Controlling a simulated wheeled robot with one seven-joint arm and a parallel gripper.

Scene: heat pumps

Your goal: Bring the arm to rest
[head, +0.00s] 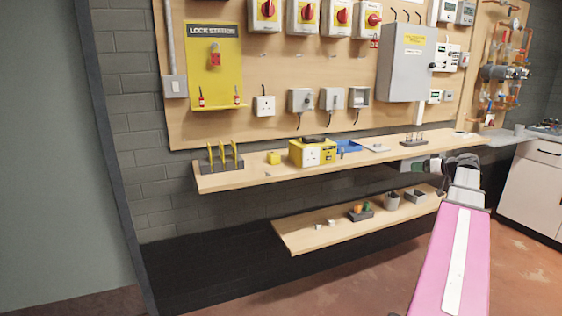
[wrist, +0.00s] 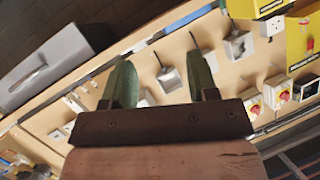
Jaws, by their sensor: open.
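My gripper (wrist: 162,72) shows in the wrist view with its two greenish fingers spread apart and nothing between them. Beyond the fingers is the wooden wall board with its switches and sockets, seen tilted. In the head view my arm (head: 455,262) reaches in from the lower right, with a pink link and a white strip. Its dark end with the gripper (head: 412,164) is at the right part of the long shelf, close to the shelf's front edge. The fingers are small and partly hidden there; I cannot tell whether they touch anything.
The upper shelf (head: 262,178) carries a yellow tester box (head: 312,152), a blue tray (head: 348,147) and a yellow-tagged rack (head: 222,163). A lower shelf (head: 305,243) holds small bins. A grey enclosure (head: 404,62) hangs above. A white cabinet (head: 530,185) stands right. Floor at lower left is clear.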

